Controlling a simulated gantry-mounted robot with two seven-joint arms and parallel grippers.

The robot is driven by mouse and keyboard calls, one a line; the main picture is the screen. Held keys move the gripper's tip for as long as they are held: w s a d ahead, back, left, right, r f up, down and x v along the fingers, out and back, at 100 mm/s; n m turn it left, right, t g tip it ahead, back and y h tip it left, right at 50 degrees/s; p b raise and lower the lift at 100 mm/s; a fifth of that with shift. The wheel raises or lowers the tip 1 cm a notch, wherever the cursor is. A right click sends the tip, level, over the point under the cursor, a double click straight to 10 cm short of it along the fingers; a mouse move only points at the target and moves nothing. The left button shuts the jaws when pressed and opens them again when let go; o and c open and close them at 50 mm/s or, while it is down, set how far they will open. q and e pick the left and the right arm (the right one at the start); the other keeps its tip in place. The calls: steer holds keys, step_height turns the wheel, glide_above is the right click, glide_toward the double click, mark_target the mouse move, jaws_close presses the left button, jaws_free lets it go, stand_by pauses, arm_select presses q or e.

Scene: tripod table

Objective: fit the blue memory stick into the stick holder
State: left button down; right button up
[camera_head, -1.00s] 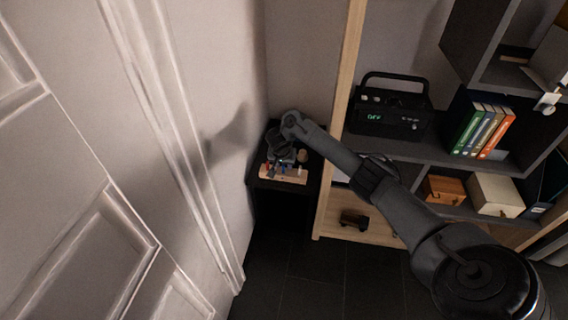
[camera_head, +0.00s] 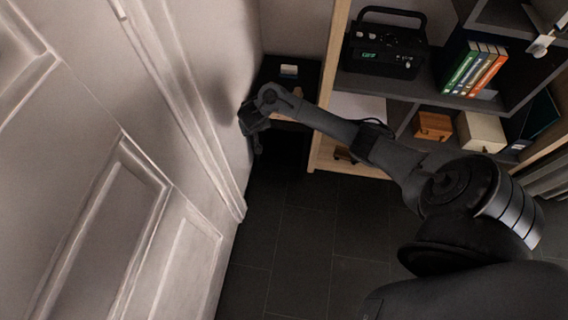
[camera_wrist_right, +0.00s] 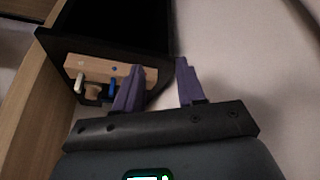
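In the right wrist view a pale wooden stick holder (camera_wrist_right: 140,73) sits at the edge of a small black table. A blue stick (camera_wrist_right: 112,88) stands upright at it, close beside my left-hand finger in that view. In the head view my right gripper (camera_head: 252,140) is at the table's front left corner, and the arm hides most of the holder. My left gripper is not in view.
The small black table (camera_head: 270,75) carries a white and blue item (camera_head: 289,70). A white wall and panelled door (camera_head: 110,190) stand close on the left. A wooden-edged shelf (camera_head: 330,110) with a black radio (camera_head: 385,50) stands on the right.

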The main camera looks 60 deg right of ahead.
steer(key=s+a+f+n+y, duration=0.1)
steer(key=s+a+f+n, duration=0.15)
steer(key=a, duration=0.45)
steer(key=s+a+f+n, duration=0.1)
steer(key=s+a+n, duration=0.15)
steer(key=a, duration=0.35)
steer(key=s+a+r+n+y, duration=0.1)
steer(key=s+a+r, duration=0.1)
steer(key=s+a, duration=0.2)
steer(key=s+a+r+n+y, duration=0.1)
steer(key=s+a+r+n, duration=0.1)
steer(key=s, duration=0.8)
steer(key=s+a+r+n+y, duration=0.1)
steer(key=s+a+r, duration=0.3)
steer(key=s, duration=0.3)
steer(key=shift+s+a+r+n, duration=0.25)
steer(key=shift+a+n, duration=0.15)
steer(key=shift+a, duration=0.4)
steer(key=shift+w, duration=0.1)
